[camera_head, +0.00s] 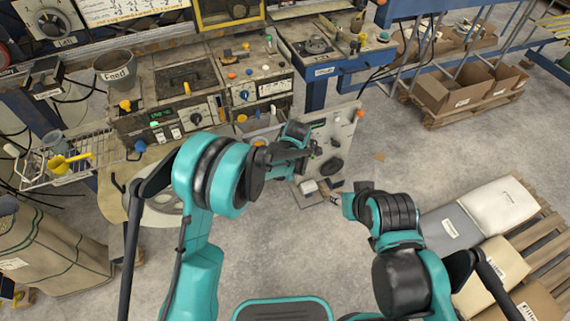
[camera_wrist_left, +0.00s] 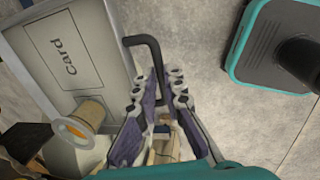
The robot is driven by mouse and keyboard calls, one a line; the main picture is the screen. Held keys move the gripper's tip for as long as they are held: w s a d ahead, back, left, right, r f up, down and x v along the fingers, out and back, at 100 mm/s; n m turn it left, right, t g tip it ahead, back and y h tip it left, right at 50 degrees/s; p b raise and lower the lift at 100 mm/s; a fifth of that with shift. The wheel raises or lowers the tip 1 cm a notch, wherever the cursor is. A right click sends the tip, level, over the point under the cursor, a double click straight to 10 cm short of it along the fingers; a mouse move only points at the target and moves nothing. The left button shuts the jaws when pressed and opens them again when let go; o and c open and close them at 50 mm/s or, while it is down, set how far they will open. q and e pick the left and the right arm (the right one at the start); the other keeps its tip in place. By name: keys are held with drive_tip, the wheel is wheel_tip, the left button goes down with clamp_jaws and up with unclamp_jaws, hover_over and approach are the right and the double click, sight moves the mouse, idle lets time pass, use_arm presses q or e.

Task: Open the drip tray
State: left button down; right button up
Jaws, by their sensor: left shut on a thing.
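In the left wrist view, a black bent handle (camera_wrist_left: 150,42) comes off the edge of a light grey box or drawer front labelled "Card" (camera_wrist_left: 100,22). The fingers of my left gripper (camera_wrist_left: 158,88) stand on both sides of the handle's long bar and are shut on it. In the head view, my left gripper (camera_head: 290,152) is by the machine's panel (camera_head: 338,130), and its fingers and the handle are mostly hidden. I cannot tell whether this box is the drip tray. My right gripper (camera_head: 340,202) is low at the right, apart from the machine; its fingers are too small to read.
The workbench (camera_head: 160,85) with knobs and a Feed bucket (camera_head: 116,72) stands at the back left. A wire rack (camera_head: 65,160) is at the left. A pallet with sacks (camera_head: 500,205) is at the right. The grey floor between is mostly clear.

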use_arm(q)
drive_tip(key=shift+s+d, duration=0.15)
drive_tip(key=shift+s, duration=0.25)
drive_tip(key=c, duration=1.6)
unclamp_jaws()
wheel_tip(320, 180, up, 12)
drive_tip(key=s, duration=0.2)
drive_tip(key=shift+d, duration=0.35)
